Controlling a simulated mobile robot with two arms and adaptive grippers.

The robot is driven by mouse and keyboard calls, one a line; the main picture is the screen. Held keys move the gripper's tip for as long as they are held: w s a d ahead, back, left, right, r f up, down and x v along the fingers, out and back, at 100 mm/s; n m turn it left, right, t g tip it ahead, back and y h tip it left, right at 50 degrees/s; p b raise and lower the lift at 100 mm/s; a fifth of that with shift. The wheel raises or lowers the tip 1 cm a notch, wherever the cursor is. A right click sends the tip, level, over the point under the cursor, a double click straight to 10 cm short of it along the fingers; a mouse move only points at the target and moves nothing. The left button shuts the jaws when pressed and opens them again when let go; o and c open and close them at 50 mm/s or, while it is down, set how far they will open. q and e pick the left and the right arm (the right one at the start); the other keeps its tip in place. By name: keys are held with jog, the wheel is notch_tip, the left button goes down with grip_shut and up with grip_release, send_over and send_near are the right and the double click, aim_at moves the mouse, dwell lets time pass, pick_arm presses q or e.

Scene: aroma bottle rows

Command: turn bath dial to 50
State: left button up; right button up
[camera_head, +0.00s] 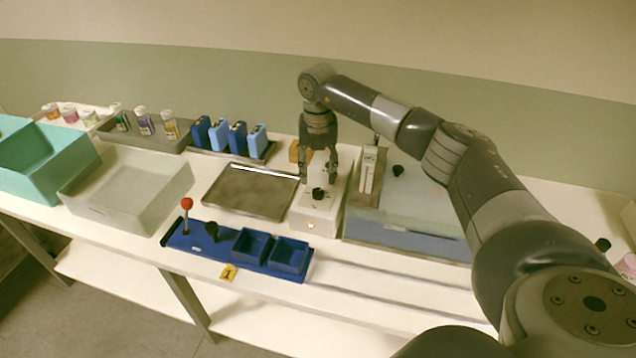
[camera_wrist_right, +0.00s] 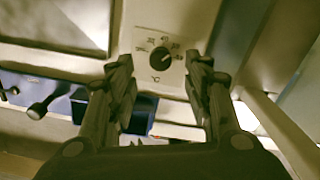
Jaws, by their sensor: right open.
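The bath dial (camera_head: 318,193) is a black round knob on a white control box (camera_head: 312,220) at the middle of the table. In the right wrist view the dial (camera_wrist_right: 160,57) sits on a pale panel with number marks around it and a °C sign. A light pointer line on the knob seems to aim up and right; I cannot read the exact value. My right gripper (camera_head: 318,177) points down over the dial, open, with its fingers on either side of the knob and apart from it. My left gripper is not in view.
A dark tray (camera_head: 250,192) lies left of the box, and a blue rack (camera_head: 225,254) stands in front. The bath with a bluish lid (camera_head: 425,208) is to the right. Blue bottles (camera_head: 238,135) stand behind. A clear bin (camera_head: 130,190) and teal bin (camera_head: 45,160) are left.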

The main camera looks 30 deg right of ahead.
aim_at(317, 190)
notch_tip(317, 190, up, 6)
jog(key=shift+r, duration=0.2)
dwell(0.5)
